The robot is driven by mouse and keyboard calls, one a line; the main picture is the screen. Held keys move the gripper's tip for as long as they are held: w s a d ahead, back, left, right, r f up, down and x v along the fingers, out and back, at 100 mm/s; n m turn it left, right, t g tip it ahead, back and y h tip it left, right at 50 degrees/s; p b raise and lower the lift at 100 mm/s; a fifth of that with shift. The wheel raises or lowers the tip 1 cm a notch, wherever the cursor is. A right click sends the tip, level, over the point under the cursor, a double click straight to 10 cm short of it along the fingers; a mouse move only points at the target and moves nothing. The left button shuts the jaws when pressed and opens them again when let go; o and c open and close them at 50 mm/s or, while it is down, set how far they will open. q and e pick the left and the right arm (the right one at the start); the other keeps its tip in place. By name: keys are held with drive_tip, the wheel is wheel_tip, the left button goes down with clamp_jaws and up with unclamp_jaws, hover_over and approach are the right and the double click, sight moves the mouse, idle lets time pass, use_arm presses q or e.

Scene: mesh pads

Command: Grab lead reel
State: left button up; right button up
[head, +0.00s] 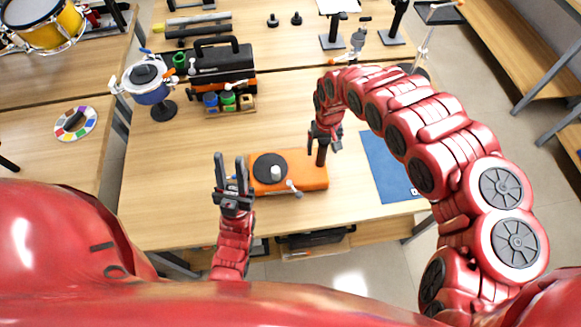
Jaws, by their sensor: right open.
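No object is plainly marked as the lead reel. A small green ring-shaped item (180,60) by the black toolbox and a blue-and-silver round item on a dark stand (152,92) are reel-like; I cannot tell which, if either, it is. My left gripper (230,168) is open and empty, fingers upright, at the left end of an orange device (303,168) with a black disc and a pale knob. My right gripper (321,152) points down at the device's right part, beside or over a dark post; its fingertips are hard to make out.
A black toolbox (221,62) and a wooden rack (231,108) with blue and green pieces stand at the back left. A blue mat (388,168) lies right of the device. Dark stands (332,36) are further back. The table's middle left is clear.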

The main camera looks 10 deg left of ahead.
drive_tip(key=shift+f, duration=0.45)
clamp_jaws()
idle(1.1)
